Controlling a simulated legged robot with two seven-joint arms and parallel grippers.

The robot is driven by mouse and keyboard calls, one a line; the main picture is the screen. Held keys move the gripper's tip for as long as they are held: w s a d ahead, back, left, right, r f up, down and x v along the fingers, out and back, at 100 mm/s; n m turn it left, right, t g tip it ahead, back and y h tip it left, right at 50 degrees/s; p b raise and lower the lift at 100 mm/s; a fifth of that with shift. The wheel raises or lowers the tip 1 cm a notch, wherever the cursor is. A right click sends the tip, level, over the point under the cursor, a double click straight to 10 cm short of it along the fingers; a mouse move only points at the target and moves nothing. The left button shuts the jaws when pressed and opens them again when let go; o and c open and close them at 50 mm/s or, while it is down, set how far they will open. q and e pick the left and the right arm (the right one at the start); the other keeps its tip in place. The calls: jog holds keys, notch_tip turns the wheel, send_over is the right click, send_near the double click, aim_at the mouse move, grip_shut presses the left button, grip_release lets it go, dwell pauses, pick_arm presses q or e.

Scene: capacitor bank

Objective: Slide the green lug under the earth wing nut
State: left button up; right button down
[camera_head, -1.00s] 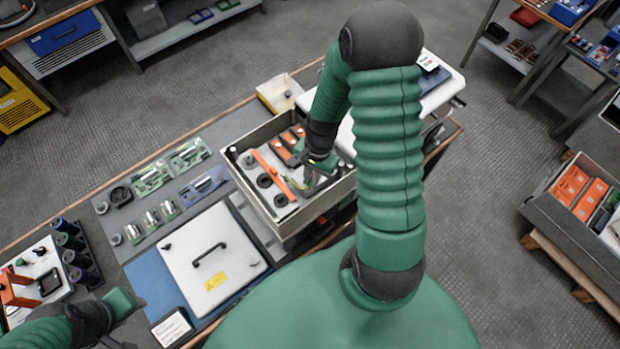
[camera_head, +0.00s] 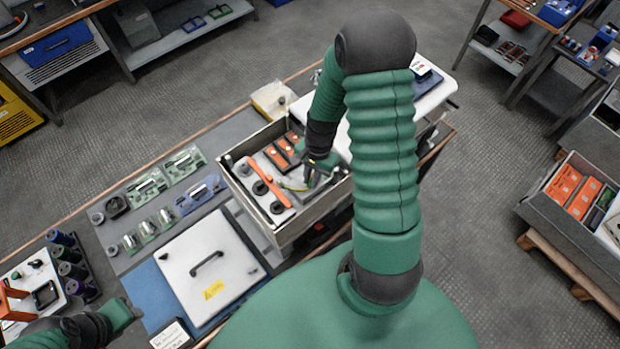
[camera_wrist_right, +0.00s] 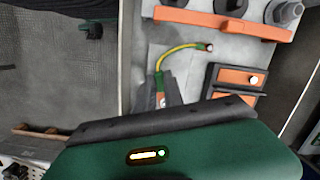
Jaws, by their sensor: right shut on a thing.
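My right gripper (camera_head: 311,177) reaches down inside the grey open-topped box. It is shut on the end of a short yellow-green cable (camera_head: 291,186), where the green lug would be; the lug itself is mostly hidden by the fingers. In the right wrist view the cable (camera_wrist_right: 178,50) arcs from the dark fingers (camera_wrist_right: 166,92) to a dark-and-red end on the pale panel. I cannot pick out the earth wing nut for certain. My left gripper (camera_head: 133,309) is at the lower left, away from the box; its jaws are not clear.
The box walls (camera_head: 240,203) stand close around my right gripper. An orange bar (camera_head: 270,180) crosses dark round terminals, beside orange-topped blocks (camera_head: 283,150). A white lid with a handle (camera_head: 228,282) lies in front. Circuit boards (camera_head: 184,162) lie to the left.

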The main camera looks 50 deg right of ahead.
pick_arm(q)
jog(key=shift+a, duration=0.1)
pick_arm(e)
jog(key=shift+w+d, duration=0.1)
jog(key=c, duration=1.4)
grip_release()
jog(key=shift+o, duration=0.2)
